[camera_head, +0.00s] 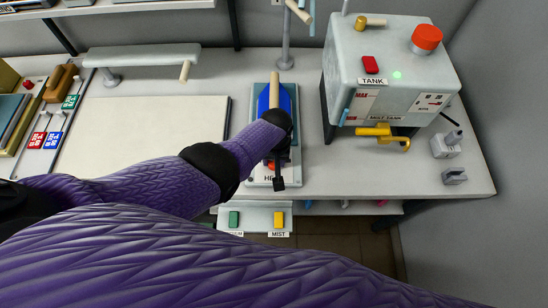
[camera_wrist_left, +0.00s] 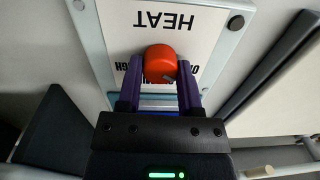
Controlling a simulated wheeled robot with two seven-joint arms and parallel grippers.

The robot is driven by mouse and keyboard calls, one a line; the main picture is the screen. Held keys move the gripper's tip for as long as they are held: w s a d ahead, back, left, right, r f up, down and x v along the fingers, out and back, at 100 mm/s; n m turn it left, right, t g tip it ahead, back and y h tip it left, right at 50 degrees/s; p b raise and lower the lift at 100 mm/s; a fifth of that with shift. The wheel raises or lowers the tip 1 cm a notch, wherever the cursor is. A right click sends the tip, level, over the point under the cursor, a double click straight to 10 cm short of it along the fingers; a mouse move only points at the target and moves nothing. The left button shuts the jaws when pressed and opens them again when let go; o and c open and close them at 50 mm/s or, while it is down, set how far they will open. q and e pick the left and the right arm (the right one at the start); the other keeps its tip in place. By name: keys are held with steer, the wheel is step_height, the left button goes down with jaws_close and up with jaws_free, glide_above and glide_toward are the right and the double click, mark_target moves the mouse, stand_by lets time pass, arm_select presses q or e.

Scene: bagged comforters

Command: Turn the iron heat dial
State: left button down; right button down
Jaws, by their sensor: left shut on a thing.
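The iron (camera_head: 265,103) is a blue body with a pale wooden handle, standing on a grey-green plate on the table. Its heat dial (camera_wrist_left: 160,60) is a round red-orange knob on a white panel marked HEAT, with a small grey mark on its lower right in the left wrist view. My left gripper (camera_wrist_left: 160,76) is shut on the dial, one purple finger on each side. In the head view my left wrist and hand cover most of the dial and the iron's near part. My right gripper is out of view.
A cream board (camera_head: 140,135) lies to the left. Green and yellow buttons (camera_head: 279,220) sit on a ledge below the table's front edge.

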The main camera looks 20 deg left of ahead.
arm_select(q)
steer(key=shift+n, duration=0.9)
steer(key=shift+c, duration=1.3)
jaws_free()
step_height(320, 180, up, 10)
steer(key=p, duration=0.8)
steer(key=shift+w+d, duration=0.1)
